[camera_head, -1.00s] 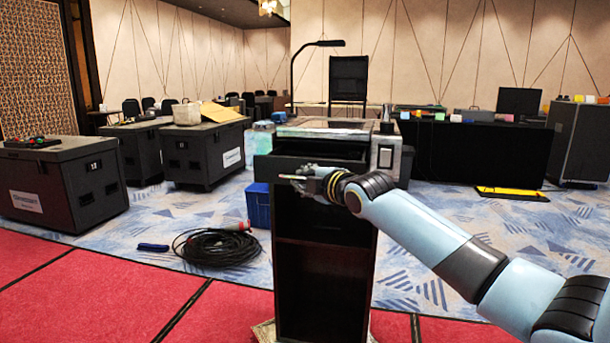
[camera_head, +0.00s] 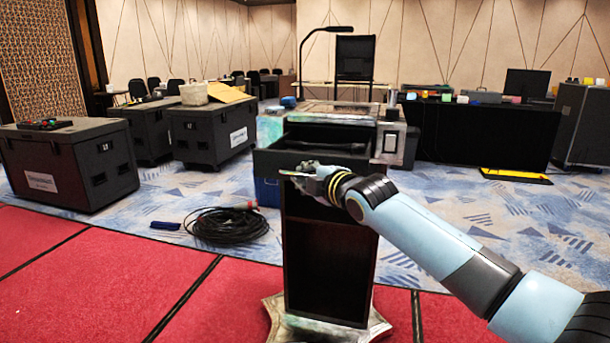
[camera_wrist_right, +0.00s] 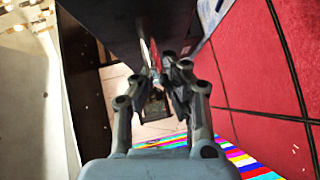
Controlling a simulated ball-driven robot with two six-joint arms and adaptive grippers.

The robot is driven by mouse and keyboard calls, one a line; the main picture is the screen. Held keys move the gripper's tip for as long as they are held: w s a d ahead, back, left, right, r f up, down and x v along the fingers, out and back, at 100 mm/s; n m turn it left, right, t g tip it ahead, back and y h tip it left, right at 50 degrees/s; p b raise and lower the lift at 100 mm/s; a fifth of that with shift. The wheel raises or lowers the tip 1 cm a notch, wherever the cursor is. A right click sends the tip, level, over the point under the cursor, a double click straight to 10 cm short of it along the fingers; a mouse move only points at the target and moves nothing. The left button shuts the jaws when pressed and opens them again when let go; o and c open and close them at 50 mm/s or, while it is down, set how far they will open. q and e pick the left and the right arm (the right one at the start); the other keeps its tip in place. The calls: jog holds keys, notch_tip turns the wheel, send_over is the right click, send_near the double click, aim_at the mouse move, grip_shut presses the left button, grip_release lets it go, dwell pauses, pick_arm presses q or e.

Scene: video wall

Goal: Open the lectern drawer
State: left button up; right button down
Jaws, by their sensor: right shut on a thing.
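The dark lectern (camera_head: 330,225) stands ahead of me on a pale base, with an open shelf below. Its drawer (camera_head: 300,159) is pulled out toward me, and a dark long object (camera_head: 328,145) shows inside. My right gripper (camera_head: 306,174) is at the drawer front, shut on the handle. In the right wrist view, the fingers (camera_wrist_right: 168,76) close around a thin shiny piece of the handle (camera_wrist_right: 155,56); the exact contact is partly hidden by the fingers. My left gripper is not in view.
A coiled black cable (camera_head: 226,225) lies on the floor left of the lectern, and a blue box (camera_head: 267,191) stands beside it. Black cases (camera_head: 68,170) stand at the left. A black-draped table (camera_head: 480,135) is at the back right. Red carpet in front is clear.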

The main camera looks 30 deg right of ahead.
jog(key=c, duration=1.4)
grip_release()
jog(key=shift+r, duration=0.1)
jog(key=s+r, duration=0.1)
jog(key=s, duration=1.1)
jog(key=shift+a+r, duration=0.4)
jog(key=shift+f, duration=0.1)
jog(key=s+f+m+g, duration=0.25)
jog(key=s+f, duration=0.35)
jog(key=f, duration=0.6)
jog(key=s+d+f+m+g+h, duration=0.1)
jog(key=s+f+m+g, duration=0.3)
jog(key=f, duration=0.9)
jog(key=s+f+g, duration=0.2)
jog(key=s+f, duration=0.5)
jog(key=f, duration=0.5)
jog(key=s+a+f+m+g, duration=0.2)
jog(key=s+f, duration=0.4)
jog(key=s, duration=0.4)
jog(key=s+a+f+m+g+y, duration=0.1)
jog(key=s+a+f+m+g, duration=0.1)
jog(key=s+f, duration=0.4)
jog(key=s+a+f+m+g, duration=0.3)
jog(key=s+f, duration=0.3)
jog(key=s, duration=1)
jog(key=shift+s+a+f+m, duration=0.15)
jog(key=shift+s+a+m, duration=0.15)
jog(key=shift+m, duration=0.55)
